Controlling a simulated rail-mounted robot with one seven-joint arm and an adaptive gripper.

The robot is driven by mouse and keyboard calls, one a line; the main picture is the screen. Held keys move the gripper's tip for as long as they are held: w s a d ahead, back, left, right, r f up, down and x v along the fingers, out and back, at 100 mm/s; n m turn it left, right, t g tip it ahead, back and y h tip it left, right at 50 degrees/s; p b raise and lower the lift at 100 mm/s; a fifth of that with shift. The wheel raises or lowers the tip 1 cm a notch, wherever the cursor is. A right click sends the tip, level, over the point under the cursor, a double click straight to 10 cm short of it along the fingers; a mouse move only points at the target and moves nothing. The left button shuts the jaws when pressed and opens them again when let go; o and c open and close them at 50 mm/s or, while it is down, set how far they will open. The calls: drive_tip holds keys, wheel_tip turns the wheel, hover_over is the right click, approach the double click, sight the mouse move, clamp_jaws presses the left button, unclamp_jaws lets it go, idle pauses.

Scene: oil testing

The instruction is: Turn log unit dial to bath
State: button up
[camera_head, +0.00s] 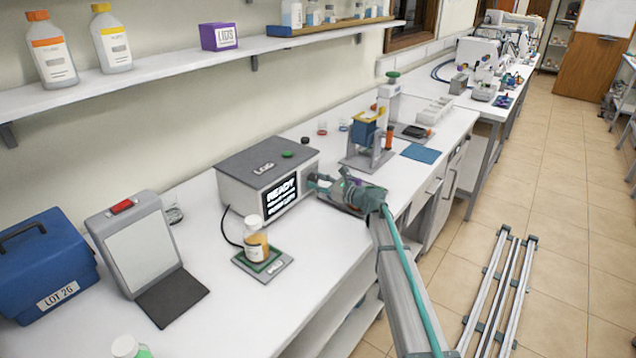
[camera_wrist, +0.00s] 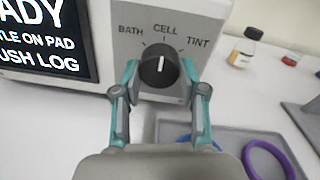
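The log unit (camera_head: 262,158) is a grey box on the bench with a lit screen reading READY. In the wrist view, its black round dial (camera_wrist: 160,71) sits on the light front panel (camera_wrist: 205,27), below the labels BATH, CELL and TINT. The dial's white mark points nearly straight up, toward CELL. My gripper (camera_wrist: 160,70) is open, with one teal finger on each side of the dial. A small gap seems to show on both sides; I cannot tell whether either finger touches. In the head view, my gripper (camera_head: 318,182) is at the unit's right front, and the dial is hidden.
A bottle with amber liquid (camera_head: 256,248) stands on a pad (camera_head: 279,272) in front of the unit. A grey tray with a purple ring (camera_wrist: 268,160) lies below my gripper. A blue-and-yellow stand (camera_head: 367,140) is behind it to the right.

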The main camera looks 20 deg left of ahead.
drive_tip(key=shift+c, duration=0.9)
drive_tip(key=shift+f+n+b, duration=0.15)
drive_tip(key=shift+n+b, duration=0.15)
drive_tip(key=shift+b, duration=0.8)
drive_tip(key=n+b, duration=0.3)
drive_tip(key=b, duration=0.2)
drive_tip(key=shift+f, duration=0.15)
drive_tip(key=n+b, duration=0.4)
drive_tip(key=b, duration=0.1)
drive_tip(key=shift+w+b, duration=0.1)
drive_tip(key=shift+b, duration=0.25)
drive_tip(key=shift+r+n+b, duration=0.4)
drive_tip(key=shift+n+b, duration=0.7)
drive_tip(key=shift+b, duration=0.05)
drive_tip(key=shift+r, duration=0.1)
